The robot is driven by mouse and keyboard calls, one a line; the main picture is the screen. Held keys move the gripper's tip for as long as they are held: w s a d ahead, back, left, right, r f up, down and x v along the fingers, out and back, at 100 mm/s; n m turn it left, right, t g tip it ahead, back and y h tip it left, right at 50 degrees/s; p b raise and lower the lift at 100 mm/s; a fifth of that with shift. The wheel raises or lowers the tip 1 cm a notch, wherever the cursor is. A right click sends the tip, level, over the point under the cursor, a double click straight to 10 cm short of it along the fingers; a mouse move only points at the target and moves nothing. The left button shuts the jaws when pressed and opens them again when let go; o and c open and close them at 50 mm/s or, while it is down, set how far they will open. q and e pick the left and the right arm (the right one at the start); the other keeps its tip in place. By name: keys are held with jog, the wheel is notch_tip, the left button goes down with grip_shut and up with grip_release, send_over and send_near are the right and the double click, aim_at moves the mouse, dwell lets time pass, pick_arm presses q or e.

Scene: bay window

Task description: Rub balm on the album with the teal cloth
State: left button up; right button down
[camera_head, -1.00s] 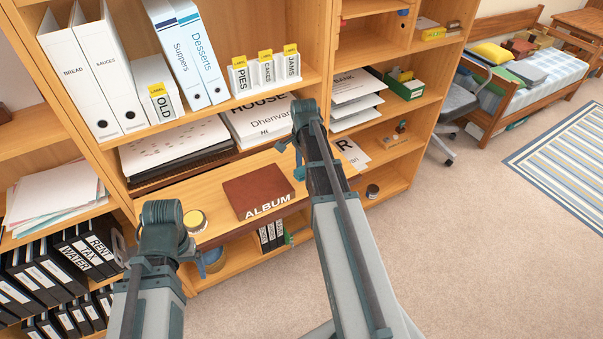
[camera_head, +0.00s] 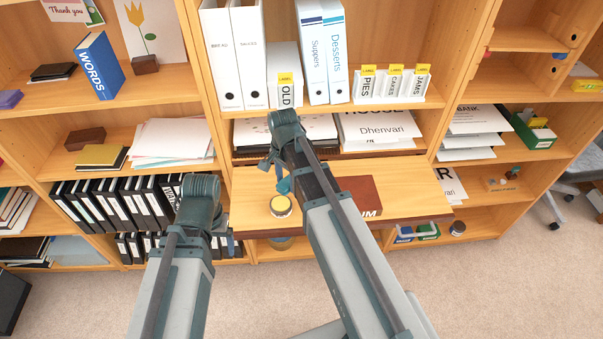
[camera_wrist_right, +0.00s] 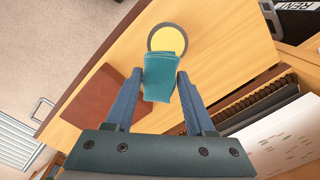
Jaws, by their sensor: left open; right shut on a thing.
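The brown album (camera_head: 368,190) lies on the pull-out shelf, partly behind my right arm in the head view; it also shows in the right wrist view (camera_wrist_right: 103,98). A round tin with a yellow top (camera_head: 281,208), apparently the balm, stands left of it. My right gripper (camera_head: 282,182) is shut on the teal cloth (camera_wrist_right: 159,78). In the right wrist view the cloth overlaps the near edge of the tin (camera_wrist_right: 168,38); I cannot tell whether they touch. My left gripper (camera_head: 216,236) is open, low at the shelf's left, its fingers mostly hidden.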

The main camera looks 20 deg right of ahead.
aim_at(281, 203)
jog(key=shift+a+r+n, duration=0.15)
jog(key=shift+a+n, duration=0.15)
jog(key=shift+a, duration=0.9)
pick_arm(q)
jog(key=f+b, duration=0.3)
jog(key=b, duration=0.1)
jog(key=f+b, duration=0.2)
jog(key=shift+a+f, duration=0.35)
jog(key=shift+a, duration=0.05)
pick_arm(e)
notch_tip(281, 203, down, 6)
jog(key=shift+f, duration=0.1)
pick_arm(q)
jog(key=shift+f+b, duration=0.45)
jog(key=shift+f, duration=0.05)
pick_arm(e)
jog(key=shift+f, duration=0.4)
dwell(0.3)
pick_arm(q)
jog(key=shift+r, duration=0.1)
pick_arm(e)
jog(key=shift+r, duration=0.1)
notch_tip(281, 203, up, 7)
jog(key=p, duration=0.7)
pick_arm(q)
notch_tip(281, 203, up, 7)
